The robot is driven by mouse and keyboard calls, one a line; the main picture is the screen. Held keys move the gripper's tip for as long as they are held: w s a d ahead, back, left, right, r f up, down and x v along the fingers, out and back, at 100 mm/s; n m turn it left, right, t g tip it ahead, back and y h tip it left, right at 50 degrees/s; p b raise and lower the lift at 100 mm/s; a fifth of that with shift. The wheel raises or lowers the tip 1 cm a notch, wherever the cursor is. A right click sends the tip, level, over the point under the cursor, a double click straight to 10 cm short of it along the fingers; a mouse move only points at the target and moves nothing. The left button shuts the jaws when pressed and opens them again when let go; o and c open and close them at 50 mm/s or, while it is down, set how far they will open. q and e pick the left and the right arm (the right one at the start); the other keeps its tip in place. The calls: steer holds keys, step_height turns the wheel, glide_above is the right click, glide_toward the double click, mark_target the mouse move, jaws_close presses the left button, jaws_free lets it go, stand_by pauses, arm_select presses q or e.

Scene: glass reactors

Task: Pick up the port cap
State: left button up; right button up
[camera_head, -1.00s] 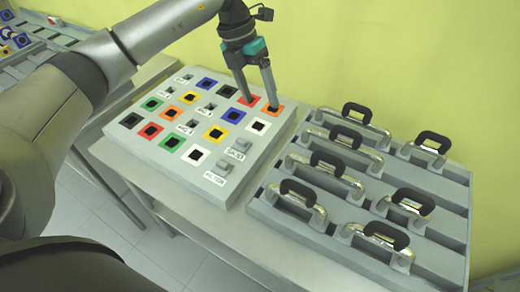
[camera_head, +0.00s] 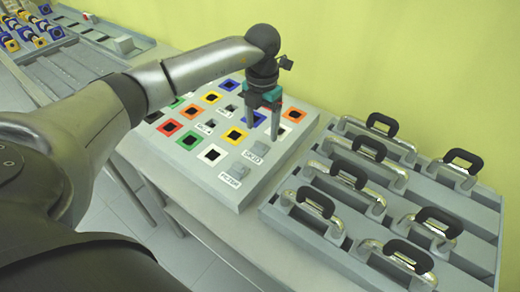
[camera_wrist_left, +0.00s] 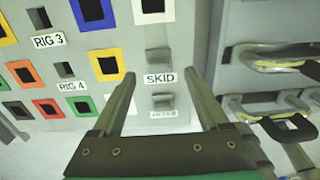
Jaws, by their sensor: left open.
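My left gripper (camera_head: 262,131) is open, pointing down over the grey panel (camera_head: 208,195) with coloured square frames. Nothing shows held between its fingers. In the left wrist view the open fingers (camera_wrist_left: 160,77) straddle the SKID label (camera_wrist_left: 160,78) and two small grey blocks. The block by the SKID label (camera_head: 263,156) lies just below the fingertips in the head view. The other block (camera_head: 239,172) is by the second label. Gaps to the panel are hard to judge. I cannot tell which thing is the port cap. My right gripper is out of view.
Right of the panel is a grey slotted rack (camera_head: 422,255) with several black-handled metal clamps (camera_head: 405,256). A yellow wall (camera_head: 400,60) stands behind.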

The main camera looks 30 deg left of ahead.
mark_target(260, 143)
arm_select(q)
steer(key=f, duration=0.5)
steer(key=shift+s+a+b, duration=0.1)
steer(key=shift+s+b, duration=0.1)
steer(key=shift+b, duration=0.2)
jaws_close()
